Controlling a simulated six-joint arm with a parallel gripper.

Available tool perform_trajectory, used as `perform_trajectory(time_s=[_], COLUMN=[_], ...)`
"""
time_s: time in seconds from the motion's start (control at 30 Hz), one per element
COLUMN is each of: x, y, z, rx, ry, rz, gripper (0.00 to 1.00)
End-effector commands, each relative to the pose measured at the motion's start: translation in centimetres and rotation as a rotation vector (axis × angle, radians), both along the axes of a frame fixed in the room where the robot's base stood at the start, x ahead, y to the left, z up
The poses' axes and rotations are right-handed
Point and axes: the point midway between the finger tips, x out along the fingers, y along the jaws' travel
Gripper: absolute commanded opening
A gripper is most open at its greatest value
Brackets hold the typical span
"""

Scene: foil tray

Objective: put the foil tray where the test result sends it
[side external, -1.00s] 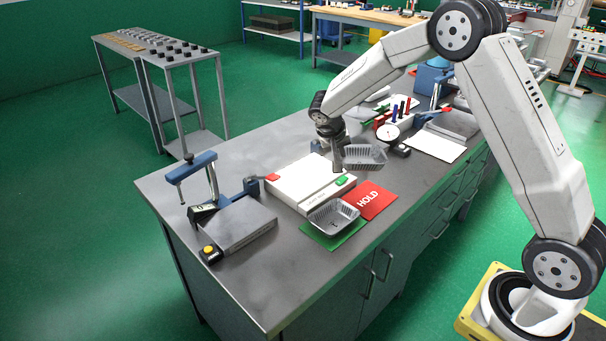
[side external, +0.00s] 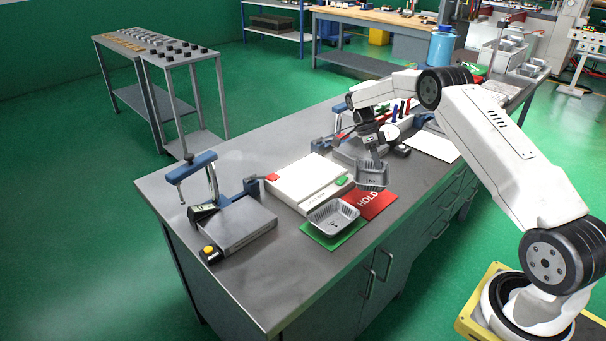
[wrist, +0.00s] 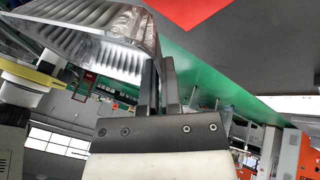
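Part of the red mat (wrist: 190,10) shows at the top there. A second foil tray (side external: 333,216) sits on the green mat (side external: 318,238), left of the red mat, and hides most of that mat. A white test box (side external: 300,185) with a red tab and a green tab lies behind the mats; I cannot read a result on it.
A grey fixture (side external: 240,228) with a blue clamp, small display and yellow button stands at the left. A tube rack (side external: 398,115), a dial gauge (side external: 391,131) and a white sheet (side external: 433,146) are farther right. The bench's front left is bare.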

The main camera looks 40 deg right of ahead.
Motion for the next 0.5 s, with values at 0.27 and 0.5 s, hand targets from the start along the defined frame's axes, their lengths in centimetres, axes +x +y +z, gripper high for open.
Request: perform_trajectory(time_s=[0.27,0.5], x=[-1.5,-2.2], y=[-2.0,-2.7], z=[-1.0,-1.3], rx=[0.009,0.012], ry=[0.005,0.005], rz=[-0.417,-0.596], gripper=[0.00,0.00])
